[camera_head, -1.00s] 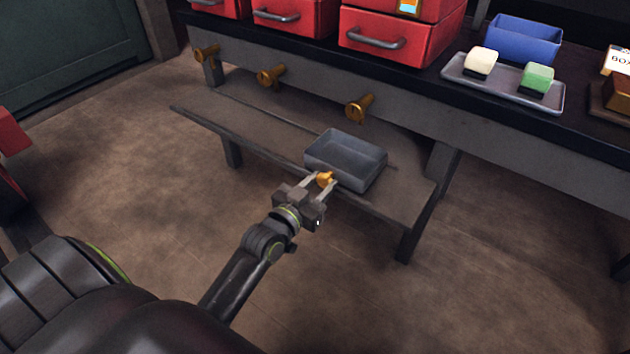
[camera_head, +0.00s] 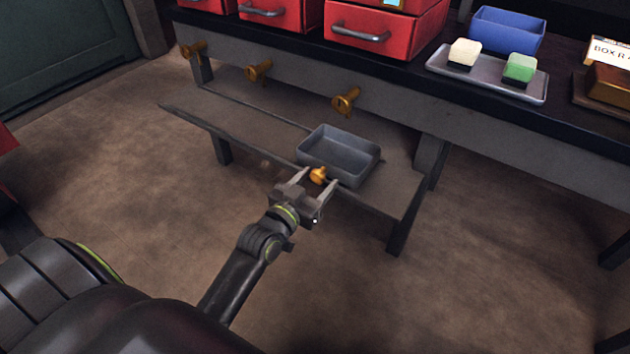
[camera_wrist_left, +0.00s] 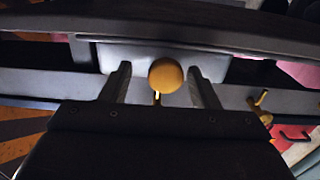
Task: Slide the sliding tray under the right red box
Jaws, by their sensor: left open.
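The sliding tray (camera_head: 340,161), a grey open box with a brass knob (camera_head: 317,175) on its near side, rests on the low shelf under the bench. It looks empty. The right red box (camera_head: 372,34) stands on the bench above, slightly right of the tray. My left gripper (camera_head: 318,181) is open, with its fingers on either side of the knob. In the left wrist view the knob (camera_wrist_left: 165,75) sits between the fingers with gaps to both. My right gripper is not in view.
Brass handles (camera_head: 345,101) stick out of the bench front above the shelf (camera_head: 240,125). The shelf is clear left of the tray, with a leg (camera_head: 397,230) at its right end. A blue bin (camera_head: 507,33) and a plate (camera_head: 487,82) with two blocks are on the bench.

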